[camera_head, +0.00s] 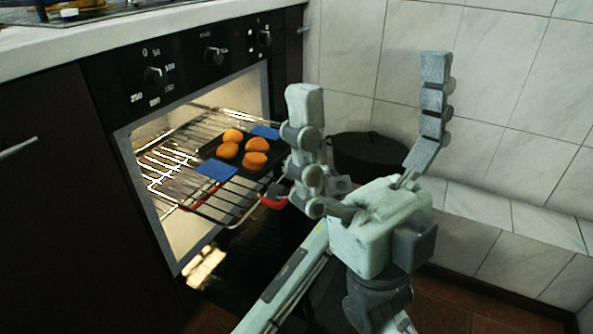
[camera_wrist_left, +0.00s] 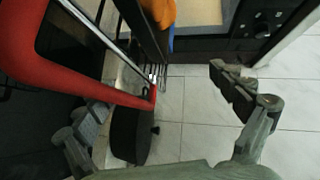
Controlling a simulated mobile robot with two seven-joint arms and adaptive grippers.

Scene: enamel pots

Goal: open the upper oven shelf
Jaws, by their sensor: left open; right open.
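The oven (camera_head: 190,62) stands with its front open. Its upper wire shelf (camera_head: 165,160) extends out of the lit opening and carries a dark tray (camera_head: 207,150) with several orange buns (camera_head: 256,160) and blue pads at the ends. In the left wrist view my left gripper (camera_wrist_left: 160,88) is open and empty, fingers apart. A red bar (camera_wrist_left: 120,93) runs close to its left finger; I cannot tell whether they touch. A bit of orange bun (camera_wrist_left: 160,12) shows at the top.
Red parts (camera_head: 274,198) show below the shelf. A worktop (camera_head: 100,45) runs above the oven. A tiled ledge lies at the right.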

